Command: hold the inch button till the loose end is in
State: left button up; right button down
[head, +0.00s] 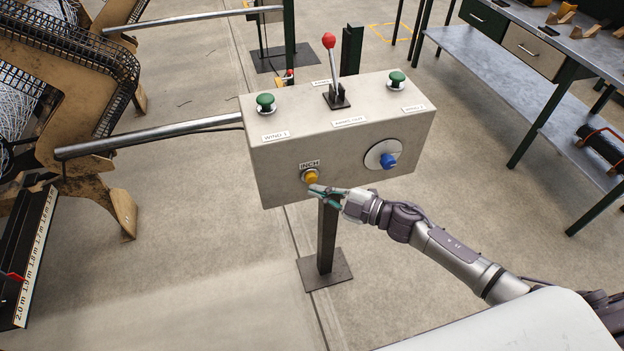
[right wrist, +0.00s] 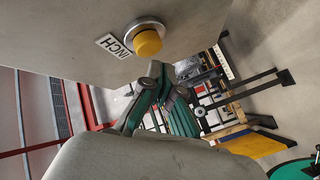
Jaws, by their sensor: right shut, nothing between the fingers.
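The yellow inch button (head: 311,177) is on the front face of the beige control box (head: 285,160), under a label reading INCH. It also shows in the right wrist view (right wrist: 148,43), standing out from a metal collar. My right gripper (head: 318,190) is shut and empty, with its fingertips just below the button. In the right wrist view the fingertips (right wrist: 162,82) are close to the button's edge, with a small gap in the picture; I cannot tell any contact. No loose end can be made out. My left gripper is not in view.
The box also carries two green buttons (head: 265,103), a red-knobbed lever (head: 329,42) and a blue knob (head: 388,161). Machines with black mesh guards (head: 88,48) stand at left. A workbench (head: 470,50) stands at right. The floor around the post (head: 327,240) is clear.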

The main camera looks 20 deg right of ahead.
dwell(0.4)
jog(key=shift+w, duration=0.45)
jog(key=shift+w, duration=0.45)
dwell(3.0)
jog(key=shift+s, duration=0.1)
dwell(0.4)
jog(key=shift+s, duration=0.8)
jog(key=shift+p, duration=0.3)
jog(key=shift+s+d+p, duration=0.15)
jog(key=shift+s+p, duration=0.75)
jog(key=shift+s, duration=1.6)
